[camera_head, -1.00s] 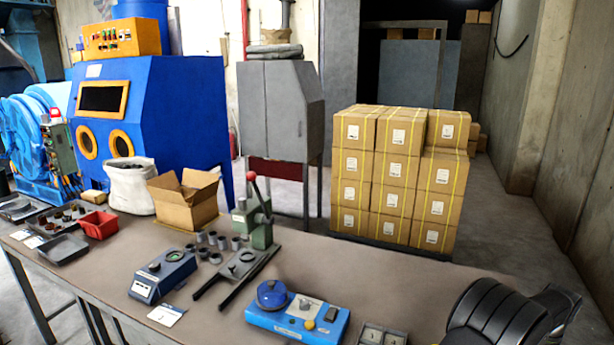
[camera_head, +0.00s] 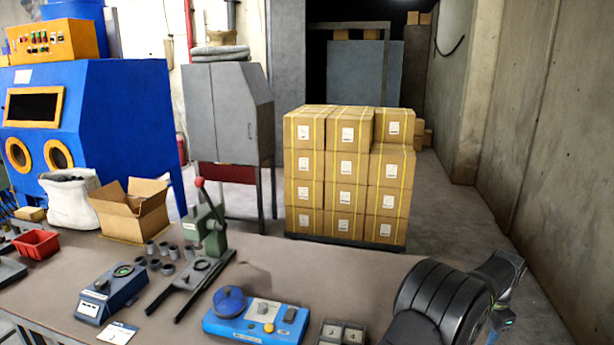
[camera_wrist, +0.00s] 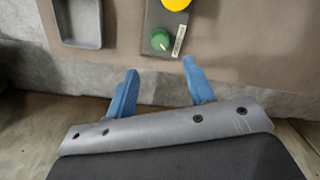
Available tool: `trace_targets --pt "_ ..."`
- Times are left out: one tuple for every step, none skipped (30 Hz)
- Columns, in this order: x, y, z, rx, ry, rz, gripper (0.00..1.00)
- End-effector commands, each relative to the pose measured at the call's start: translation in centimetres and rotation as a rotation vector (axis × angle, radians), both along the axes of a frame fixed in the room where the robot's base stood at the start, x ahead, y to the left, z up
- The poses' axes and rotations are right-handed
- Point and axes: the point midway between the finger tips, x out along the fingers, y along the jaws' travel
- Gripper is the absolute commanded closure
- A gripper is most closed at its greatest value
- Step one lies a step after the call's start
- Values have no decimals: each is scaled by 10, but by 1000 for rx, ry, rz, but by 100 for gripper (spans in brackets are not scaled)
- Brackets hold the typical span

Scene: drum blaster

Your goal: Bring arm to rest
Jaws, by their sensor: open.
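My gripper (camera_wrist: 158,82) shows in the wrist view with two blue fingers spread apart and nothing between them. It is over the edge of the table, with floor below. In the head view my dark arm (camera_head: 440,300) is folded at the lower right, and the gripper itself is hidden there. Beyond the fingertips in the wrist view lie a grey plate with a green knob (camera_wrist: 160,40) and a yellow button (camera_wrist: 176,4), and a grey tray (camera_wrist: 100,40) to the left.
The brown table (camera_head: 290,265) carries a blue device (camera_head: 256,318), a green lever press (camera_head: 207,230), a meter (camera_head: 112,292), an open carton (camera_head: 130,215) and a red bin (camera_head: 36,244). Strapped boxes (camera_head: 345,165) stand on the floor behind. A concrete wall (camera_head: 560,150) rises at right.

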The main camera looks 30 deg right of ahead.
Motion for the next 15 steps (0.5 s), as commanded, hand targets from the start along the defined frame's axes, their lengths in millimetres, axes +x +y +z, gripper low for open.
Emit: trace_targets --pt "0 1 -12 4 1 0 52" --pt "1 0 -17 3 0 0 52" --pt "1 1 -25 3 1 0 52" --pt "1 1 -32 4 1 0 52" --pt "1 0 -38 3 1 0 52" --pt "1 0 -46 3 1 0 52" --pt "2 0 -51 3 1 0 52" --pt "2 0 -58 3 0 0 52" --pt "2 0 -66 3 1 0 52" --pt "2 0 -72 3 1 0 52" --pt "3 0 -78 3 0 0 52" --pt "3 0 -86 3 0 0 52" --pt "3 0 -92 3 1 0 52" --pt "3 0 -98 3 1 0 52" --pt "3 -1 -98 -1 -1 22 52"
